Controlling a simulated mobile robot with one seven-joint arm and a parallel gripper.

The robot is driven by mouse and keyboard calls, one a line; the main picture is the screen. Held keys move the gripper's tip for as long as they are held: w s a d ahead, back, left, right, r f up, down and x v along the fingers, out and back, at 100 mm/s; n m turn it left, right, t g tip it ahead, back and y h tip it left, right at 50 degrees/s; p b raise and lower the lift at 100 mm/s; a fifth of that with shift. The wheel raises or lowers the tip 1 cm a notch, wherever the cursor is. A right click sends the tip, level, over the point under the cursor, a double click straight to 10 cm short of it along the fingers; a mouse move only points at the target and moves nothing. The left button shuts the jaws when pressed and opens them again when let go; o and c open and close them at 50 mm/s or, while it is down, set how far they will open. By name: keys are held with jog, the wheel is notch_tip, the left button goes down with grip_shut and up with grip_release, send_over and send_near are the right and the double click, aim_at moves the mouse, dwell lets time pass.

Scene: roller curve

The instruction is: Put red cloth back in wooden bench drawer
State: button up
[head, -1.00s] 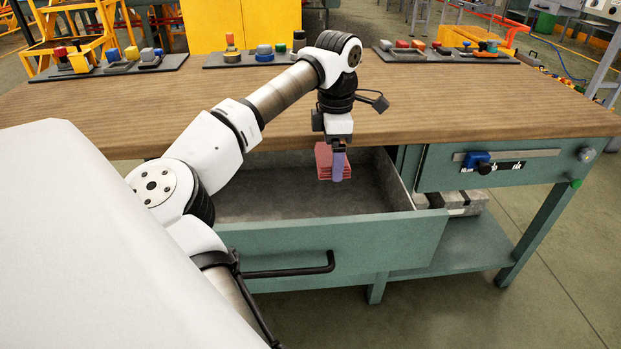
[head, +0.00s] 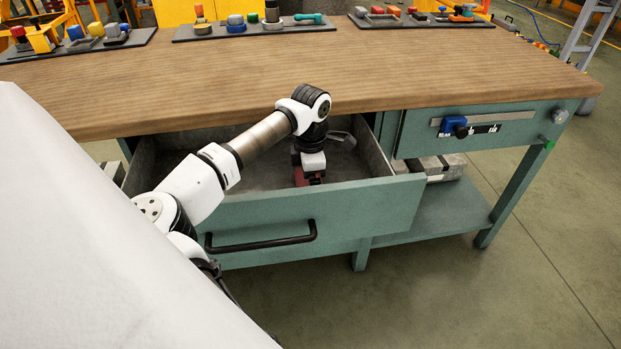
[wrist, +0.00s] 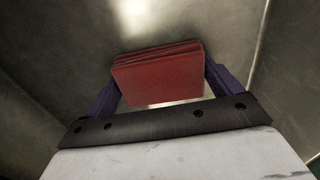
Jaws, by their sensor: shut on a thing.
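The red cloth (wrist: 160,76) is a folded, layered block between the two purple fingers of my gripper (wrist: 163,85) in the wrist view. My gripper is shut on it. In the head view my gripper (head: 310,180) is down inside the open bench drawer, and only a small part of the red cloth (head: 299,177) shows beside it. The drawer (head: 330,213) is green with a black handle (head: 262,243) and a grey metal inside. The drawer front hides the lower part of the cloth, so I cannot tell whether it touches the floor of the drawer.
The wooden bench top (head: 400,75) overhangs the back of the drawer. A second front with a blue switch (head: 453,124) is at the right, above a lower shelf (head: 440,212). Trays of parts (head: 255,27) stand along the back of the bench. The floor in front is clear.

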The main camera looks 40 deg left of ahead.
jog(key=shift+r, duration=0.1)
jog(key=o, duration=0.7)
jog(key=shift+f, duration=0.2)
notch_tip(320, 180, up, 12)
jog(key=shift+r, duration=0.2)
